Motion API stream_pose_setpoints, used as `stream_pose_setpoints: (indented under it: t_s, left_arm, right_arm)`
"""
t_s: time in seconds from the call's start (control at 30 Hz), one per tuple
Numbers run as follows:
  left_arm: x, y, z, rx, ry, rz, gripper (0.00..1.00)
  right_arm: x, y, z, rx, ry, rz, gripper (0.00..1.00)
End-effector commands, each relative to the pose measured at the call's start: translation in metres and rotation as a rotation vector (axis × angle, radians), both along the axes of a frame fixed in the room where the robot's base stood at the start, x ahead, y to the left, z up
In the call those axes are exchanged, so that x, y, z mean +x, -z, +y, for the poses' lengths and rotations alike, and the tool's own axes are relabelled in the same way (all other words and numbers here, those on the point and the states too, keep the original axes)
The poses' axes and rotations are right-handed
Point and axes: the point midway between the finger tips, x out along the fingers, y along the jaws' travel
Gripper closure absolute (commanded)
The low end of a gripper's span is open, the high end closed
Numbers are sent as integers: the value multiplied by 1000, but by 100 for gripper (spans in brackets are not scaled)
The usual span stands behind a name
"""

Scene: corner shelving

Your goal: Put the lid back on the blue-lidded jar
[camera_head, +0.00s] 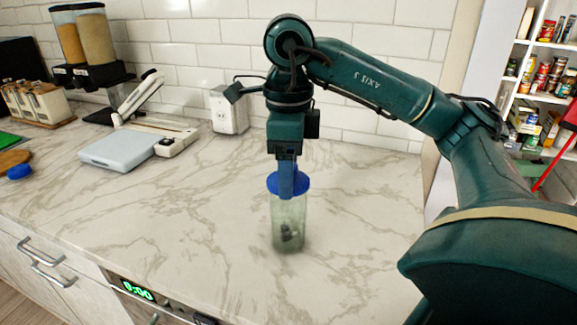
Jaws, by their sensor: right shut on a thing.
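A clear greenish jar (288,225) stands upright on the marble counter, with some dark contents low inside it. A blue lid (291,184) is at the top of the jar, level or nearly so. My right gripper (287,190) points straight down over the jar and is shut on the blue lid. Whether the lid is seated on the rim or just above it I cannot tell. My left gripper is not in view.
A white and grey slicer-like device (140,145) and a dispenser with two canisters (90,50) stand at the left. A small white box (229,110) is by the tiled wall. The marble counter (190,220) around the jar is clear. Stocked shelves (550,80) are at the right.

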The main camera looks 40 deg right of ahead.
Motion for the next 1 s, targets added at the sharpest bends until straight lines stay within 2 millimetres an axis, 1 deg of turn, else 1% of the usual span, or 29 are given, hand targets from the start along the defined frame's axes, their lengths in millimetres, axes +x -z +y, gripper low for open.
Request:
stream_pose_setpoints:
  t_s: [0.07,0.1,0.4,0.57,0.7,1.0]
  left_arm:
    - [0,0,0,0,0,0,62]
    - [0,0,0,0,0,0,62]
    - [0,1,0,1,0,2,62]
    - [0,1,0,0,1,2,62]
    - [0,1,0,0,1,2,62]
    - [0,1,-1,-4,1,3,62]
  right_arm:
    - [0,0,0,0,0,0,58]
    - [0,0,0,0,0,0,35]
    - [0,0,0,0,0,0,11]
    - [0,0,0,0,0,0,10]
    - [0,0,0,0,0,0,0]
    - [0,0,0,0,0,0,0]
